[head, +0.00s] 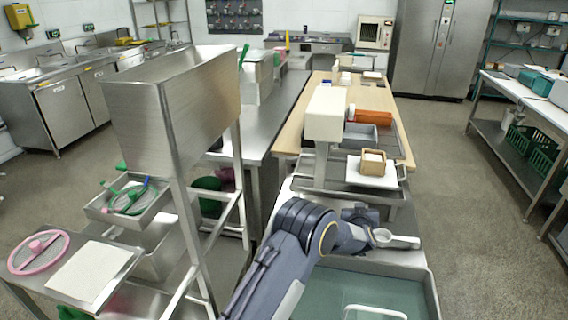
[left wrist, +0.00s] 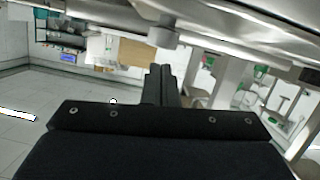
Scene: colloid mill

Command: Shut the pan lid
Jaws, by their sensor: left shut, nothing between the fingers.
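A shallow metal pan (head: 432,285) with a raised rim and greenish inside fills the lower right of the head view; the frame cuts off its near side. A pale U-shaped bar (head: 375,308) shows over it. I cannot tell which part is its lid. My left arm reaches over the pan's far left corner. My left gripper (left wrist: 161,85) is shut and empty in the left wrist view, below a steel edge (left wrist: 245,42) with a round end piece (left wrist: 165,34). In the head view, its fingertips are hard to make out near a small grey cup-shaped piece (head: 382,237). My right gripper is out of view.
A steel hopper (head: 165,115) on legs stands at left, near a low table with a pink ring (head: 38,252). A pale box-headed machine (head: 325,114) and a wooden-topped bench (head: 310,95) stand ahead. Open floor (head: 460,210) lies right.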

